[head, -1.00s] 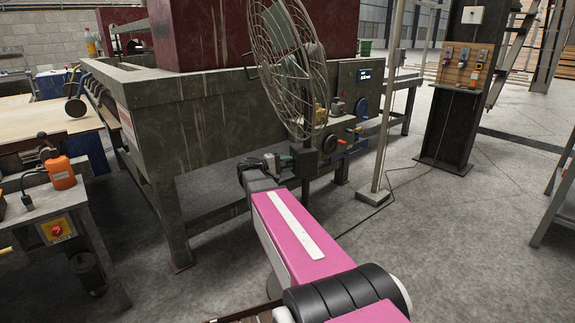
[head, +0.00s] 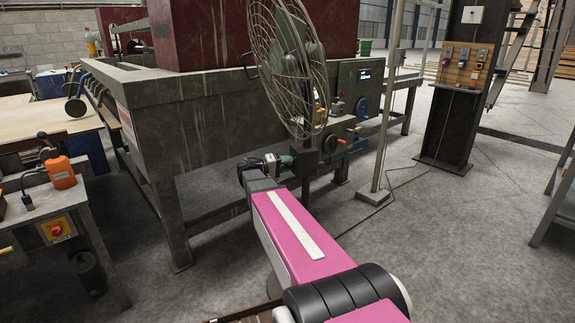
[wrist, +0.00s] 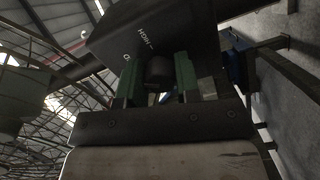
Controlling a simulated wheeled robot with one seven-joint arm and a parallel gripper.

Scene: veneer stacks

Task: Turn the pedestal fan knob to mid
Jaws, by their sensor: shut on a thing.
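The pedestal fan, with its round wire cage (head: 290,62), stands ahead in the head view, and part of the cage also shows at the left of the wrist view (wrist: 28,95). Its dark control box (wrist: 150,32) fills the top of the wrist view, with "HIGH" and part of another label readable. My gripper (wrist: 158,82) has its green fingers on either side of the dark round knob (wrist: 158,70) and is shut on it. The knob's pointer is not visible. In the head view my gripper (head: 287,162) reaches the box below the cage, and the knob is hidden.
A large grey press frame (head: 200,125) stands close behind the fan and to the left. A light pole (head: 384,130) stands to the right, its cable on the floor. Open floor lies to the right.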

